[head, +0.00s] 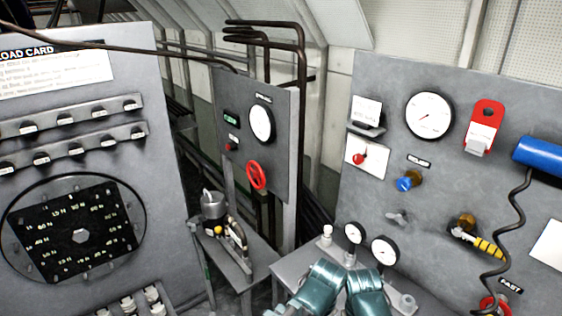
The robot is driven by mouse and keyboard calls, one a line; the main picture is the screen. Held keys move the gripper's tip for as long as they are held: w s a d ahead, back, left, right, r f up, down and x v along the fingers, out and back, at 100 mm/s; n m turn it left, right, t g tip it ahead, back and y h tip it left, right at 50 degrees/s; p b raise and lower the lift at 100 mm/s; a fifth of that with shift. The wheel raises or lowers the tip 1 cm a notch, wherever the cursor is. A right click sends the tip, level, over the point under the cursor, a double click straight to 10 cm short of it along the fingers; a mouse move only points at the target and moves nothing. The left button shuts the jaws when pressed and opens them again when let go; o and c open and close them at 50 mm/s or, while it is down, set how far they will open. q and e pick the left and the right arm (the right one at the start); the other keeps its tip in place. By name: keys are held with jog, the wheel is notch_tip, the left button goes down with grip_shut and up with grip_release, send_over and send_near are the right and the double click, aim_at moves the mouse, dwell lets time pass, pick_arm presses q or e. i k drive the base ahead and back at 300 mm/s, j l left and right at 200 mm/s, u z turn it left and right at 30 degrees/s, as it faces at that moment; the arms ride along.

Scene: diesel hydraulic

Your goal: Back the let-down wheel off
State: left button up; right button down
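A red handwheel (256,175) is mounted low on the grey middle panel (284,140), below a round white gauge (261,124). A second red wheel (494,304) shows in part at the lower right edge, below a label that seems to read "FAST". I cannot read a let-down label on either wheel. Two teal parts that look like my arms show at the bottom centre, apart from both wheels. No gripper fingers can be made out.
The right panel (385,88) carries a large gauge (429,115), a blue knob (407,182), a yellow-handled lever (488,247) and a blue cylinder (540,155) with a coiled cord. Two small gauges stand at the bottom centre. A small grey table (240,274) stands before the middle panel.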

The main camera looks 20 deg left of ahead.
aim_at(261, 173)
jog(key=j, duration=0.9)
jog(key=i+j, duration=0.1)
jog(key=j, duration=0.8)
jog(key=j+z, duration=0.25)
jog(key=j, duration=0.5)
jog(key=z, duration=1.4)
